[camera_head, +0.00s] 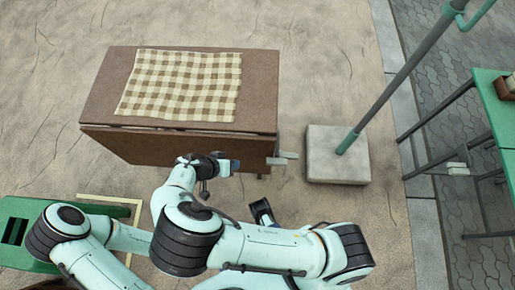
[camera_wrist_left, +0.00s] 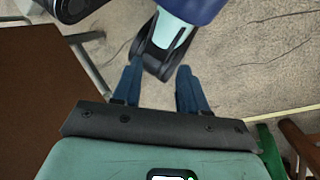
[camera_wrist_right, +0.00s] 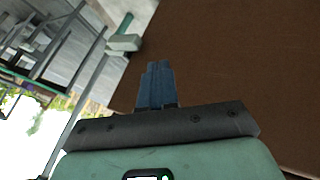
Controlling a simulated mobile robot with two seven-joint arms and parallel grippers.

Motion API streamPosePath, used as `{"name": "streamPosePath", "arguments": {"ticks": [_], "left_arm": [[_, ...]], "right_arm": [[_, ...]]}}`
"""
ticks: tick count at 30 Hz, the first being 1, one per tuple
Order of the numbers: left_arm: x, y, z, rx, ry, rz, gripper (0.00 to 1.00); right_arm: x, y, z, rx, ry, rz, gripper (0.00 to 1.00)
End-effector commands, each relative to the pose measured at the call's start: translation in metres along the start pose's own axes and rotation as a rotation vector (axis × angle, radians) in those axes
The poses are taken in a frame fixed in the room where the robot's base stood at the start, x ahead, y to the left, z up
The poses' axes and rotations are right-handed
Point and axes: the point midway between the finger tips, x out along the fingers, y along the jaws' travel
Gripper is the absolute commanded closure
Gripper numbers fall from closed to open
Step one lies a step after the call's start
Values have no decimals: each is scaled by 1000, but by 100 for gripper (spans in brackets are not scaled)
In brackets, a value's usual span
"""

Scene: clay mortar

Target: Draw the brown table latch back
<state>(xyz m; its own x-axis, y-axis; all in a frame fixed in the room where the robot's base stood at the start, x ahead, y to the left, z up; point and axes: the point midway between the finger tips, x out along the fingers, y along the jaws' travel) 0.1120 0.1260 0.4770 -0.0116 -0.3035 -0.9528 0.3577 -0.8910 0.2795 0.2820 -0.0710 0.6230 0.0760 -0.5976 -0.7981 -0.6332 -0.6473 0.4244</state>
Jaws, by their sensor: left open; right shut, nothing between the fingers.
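The brown table (camera_head: 190,120) stands ahead, its front face toward me.
A checkered cloth (camera_head: 180,85) lies on the table. A pale parasol base (camera_head: 337,155) with a grey pole (camera_head: 400,73) stands right of the latch. A green table (camera_head: 490,100) is farther right, a green bench (camera_head: 15,230) at lower left. My arms cross close together in front.

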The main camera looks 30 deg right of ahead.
Motion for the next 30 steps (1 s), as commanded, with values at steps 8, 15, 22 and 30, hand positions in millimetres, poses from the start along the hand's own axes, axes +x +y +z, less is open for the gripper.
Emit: {"name": "streamPosePath", "arguments": {"ticks": [8,15,22,30], "left_arm": [[5,-2,-7,-2,18,-1,57],[18,-8,-29,-7,77,-4,57],[24,-11,-45,-10,120,-6,57],[26,-11,-48,-11,129,-6,57]], "right_arm": [[21,0,1,-1,-2,4,100],[73,0,2,-1,-4,5,100],[108,12,1,0,-3,3,100],[119,33,0,-1,-1,-2,100]]}}
